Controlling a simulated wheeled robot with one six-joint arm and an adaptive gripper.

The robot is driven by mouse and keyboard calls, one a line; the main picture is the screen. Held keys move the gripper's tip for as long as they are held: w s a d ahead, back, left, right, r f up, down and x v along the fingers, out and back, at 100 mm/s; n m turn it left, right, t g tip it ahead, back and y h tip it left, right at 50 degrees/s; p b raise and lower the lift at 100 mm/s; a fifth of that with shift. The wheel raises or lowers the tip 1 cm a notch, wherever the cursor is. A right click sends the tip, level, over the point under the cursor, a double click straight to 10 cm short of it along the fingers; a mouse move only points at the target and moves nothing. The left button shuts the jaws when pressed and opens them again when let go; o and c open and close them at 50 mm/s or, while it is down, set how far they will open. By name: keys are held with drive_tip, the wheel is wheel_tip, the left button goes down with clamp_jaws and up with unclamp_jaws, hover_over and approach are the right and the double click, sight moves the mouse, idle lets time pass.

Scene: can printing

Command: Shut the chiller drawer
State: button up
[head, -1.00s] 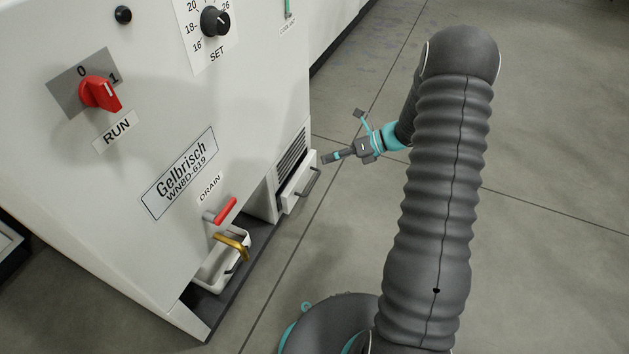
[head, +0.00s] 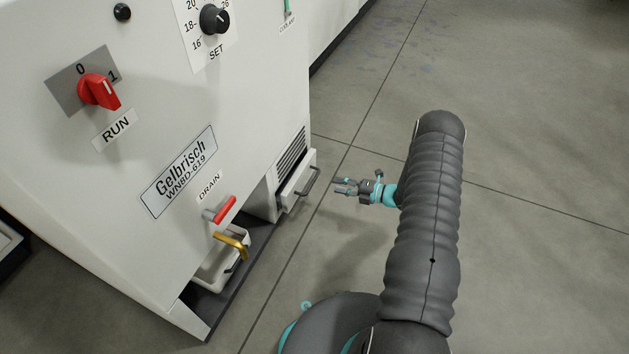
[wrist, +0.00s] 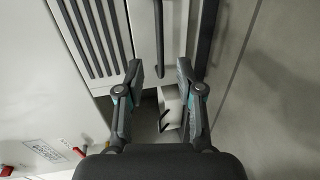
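The chiller (head: 150,110) is a large white cabinet on the left in the head view. Its white drawer (head: 291,190), with a dark bar handle (head: 311,181), sticks out low on the right, below a louvred grille. In the wrist view the drawer's handle (wrist: 159,40) runs nearly upright ahead of my gripper, between the lines of the two fingers. My gripper (head: 340,187) is open and empty, to the right of the handle with a gap, fingers pointing left towards it. The fingers (wrist: 160,69) stand apart in the wrist view.
A white drain tray (head: 215,270) with a small handle sits in a low bay under a brass spout (head: 232,243) and red drain lever (head: 221,210). The red RUN switch (head: 98,92) and SET dial (head: 214,20) are higher up. The grey floor (head: 530,130) to the right is clear.

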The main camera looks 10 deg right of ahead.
sight(314, 179)
drive_tip(key=x, duration=1)
drive_tip(key=shift+w+a, duration=0.1)
drive_tip(key=shift+a, duration=0.1)
clamp_jaws()
